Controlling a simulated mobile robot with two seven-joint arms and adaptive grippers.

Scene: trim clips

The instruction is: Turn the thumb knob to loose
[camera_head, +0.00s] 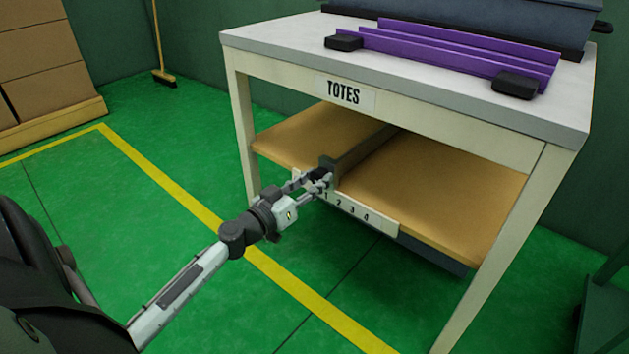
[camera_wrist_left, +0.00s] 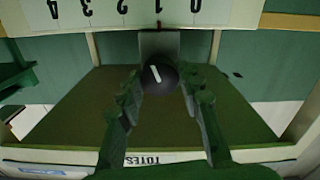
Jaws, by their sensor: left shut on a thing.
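The thumb knob (camera_wrist_left: 160,78) is a dark round knob with a short white line on its face. In the left wrist view the line is tilted slightly off vertical. The knob sits on a grey block (camera_wrist_left: 158,42) at the table's lower shelf. My left gripper (camera_head: 321,179) has its fingers on both sides of the knob and is shut on it; in the head view the fingers largely hide the knob. No loose or tight marking is readable. My right gripper is in neither view.
A white scale strip (camera_head: 365,213) with numbers runs along the shelf front beside the block. The TOTES table (camera_head: 290,40) carries a purple rail (camera_head: 450,52) with black end pieces. Green floor in front is clear.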

